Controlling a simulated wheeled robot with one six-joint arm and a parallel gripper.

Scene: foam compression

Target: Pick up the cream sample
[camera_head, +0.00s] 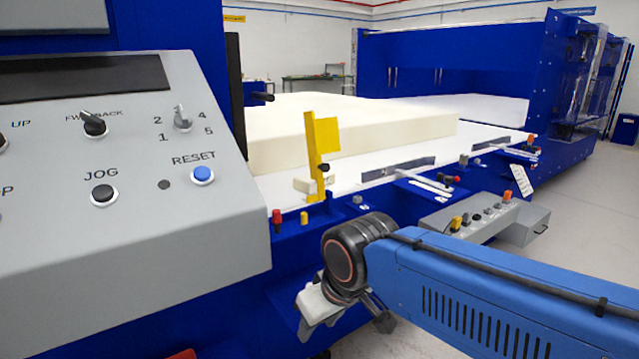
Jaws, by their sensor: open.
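A grey control panel (120,200) with knobs and a blue button fills the left. Red and yellow buttons stand on the blue machine edge near the block. A grey button box (485,220) sits right of my wrist. Grey floor (590,220) is clear at the right.

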